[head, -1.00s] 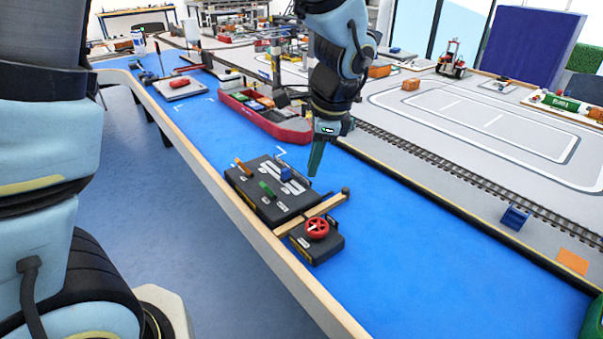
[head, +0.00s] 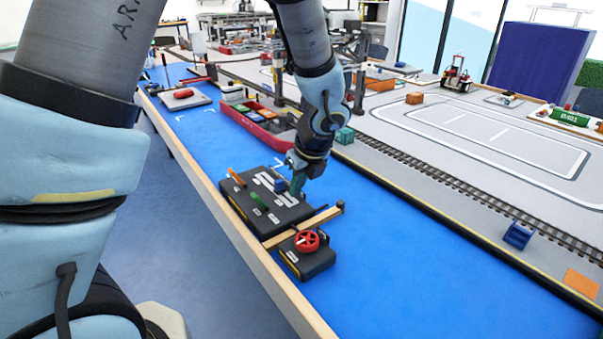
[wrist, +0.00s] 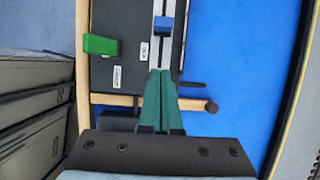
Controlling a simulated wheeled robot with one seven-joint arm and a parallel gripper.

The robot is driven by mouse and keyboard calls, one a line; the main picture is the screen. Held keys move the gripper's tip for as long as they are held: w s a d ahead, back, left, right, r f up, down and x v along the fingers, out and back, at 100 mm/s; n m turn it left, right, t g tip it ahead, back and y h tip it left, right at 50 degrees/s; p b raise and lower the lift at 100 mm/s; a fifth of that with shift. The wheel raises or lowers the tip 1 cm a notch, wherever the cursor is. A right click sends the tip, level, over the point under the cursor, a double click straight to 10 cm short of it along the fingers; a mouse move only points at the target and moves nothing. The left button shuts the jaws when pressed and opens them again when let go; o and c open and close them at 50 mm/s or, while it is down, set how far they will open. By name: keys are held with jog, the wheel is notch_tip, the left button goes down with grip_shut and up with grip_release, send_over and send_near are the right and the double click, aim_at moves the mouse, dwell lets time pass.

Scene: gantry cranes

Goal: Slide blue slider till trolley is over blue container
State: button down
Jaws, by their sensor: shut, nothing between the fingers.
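The blue slider (wrist: 163,24) stands in a pale slot of the black control panel (wrist: 117,20), straight ahead of the fingertips in the wrist view. In the head view the blue slider (head: 280,185) shows just left of my gripper (head: 296,190). My gripper (wrist: 160,73) is shut and empty, its green fingers together. A visible gap separates the fingertips from the slider in the wrist view. Small coloured containers sit in the red boat (head: 262,132); the blue container (head: 254,115) seems to be among them. The gantry crane's trolley is hard to make out behind my arm.
A green slider (head: 258,201) and an orange slider (head: 236,177) share the panel. A box with a red handwheel (head: 306,241) and a wooden bar (head: 322,217) lie in front. The blue surface (head: 400,250) right of them is clear.

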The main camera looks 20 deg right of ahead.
aim_at(282, 193)
jog(key=shift+w+a+f+p, duration=0.15)
jog(key=shift+w+f+p, duration=0.1)
jog(key=shift+w, duration=0.45)
jog(key=shift+w+a+f+p, duration=0.1)
jog(key=shift+w+p, duration=0.1)
jog(key=shift+w, duration=0.55)
jog(key=shift+w+a+f+p, duration=0.15)
jog(key=shift+w+f+p, duration=0.1)
jog(key=shift+w, duration=0.45)
